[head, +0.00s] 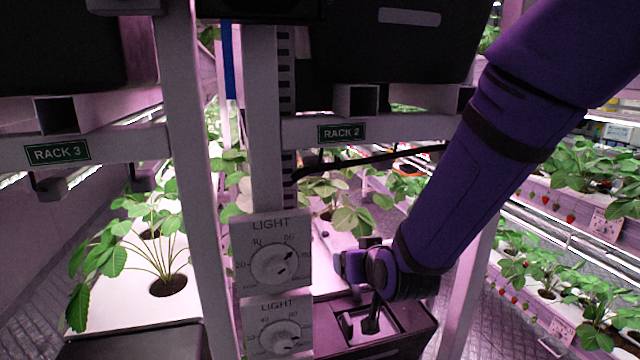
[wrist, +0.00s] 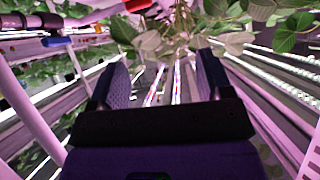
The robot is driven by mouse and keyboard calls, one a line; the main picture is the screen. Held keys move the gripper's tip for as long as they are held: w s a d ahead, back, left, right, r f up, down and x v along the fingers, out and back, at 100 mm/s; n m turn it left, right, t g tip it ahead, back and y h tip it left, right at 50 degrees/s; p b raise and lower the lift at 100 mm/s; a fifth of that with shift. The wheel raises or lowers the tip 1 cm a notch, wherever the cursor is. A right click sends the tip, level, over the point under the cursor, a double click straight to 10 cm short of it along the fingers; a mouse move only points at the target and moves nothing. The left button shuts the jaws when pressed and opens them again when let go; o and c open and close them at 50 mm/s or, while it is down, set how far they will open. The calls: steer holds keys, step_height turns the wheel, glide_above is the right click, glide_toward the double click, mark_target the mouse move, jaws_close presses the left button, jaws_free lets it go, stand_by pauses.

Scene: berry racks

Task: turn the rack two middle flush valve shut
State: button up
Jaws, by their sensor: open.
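My gripper (head: 352,266) hangs at the end of my purple arm, in front of the lower part of rack two, right of the light dials. Its fingertips cannot be made out in the head view. In the wrist view my gripper (wrist: 160,78) has its two dark fingers wide apart with nothing between them. A green RACK 2 sign (head: 341,133) is on the beam above. I cannot identify the middle flush valve for certain in either view. A small blue part (wrist: 56,42) on a pipe and a red part (wrist: 137,5) show in the wrist view.
Two light dials, an upper one (head: 272,262) and a lower one (head: 279,336), are on the post left of my gripper. A dark hose (head: 385,158) runs below the beam. A RACK 3 sign (head: 57,152) is at left. Leaves (wrist: 235,40) hang ahead of my fingers.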

steer(key=s+d+r+m+g+h, duration=0.15)
steer(key=s+d+r+g, duration=0.35)
steer(key=s+d+r, duration=1.15)
steer(key=s+d+g+h, duration=0.1)
steer(key=s+d+h, duration=0.1)
steer(key=s+d, duration=0.4)
steer(key=shift+s+d+m+g, duration=0.2)
steer(key=shift+s+m+g, duration=0.15)
steer(key=shift+s, duration=0.5)
steer(key=shift+r, duration=0.1)
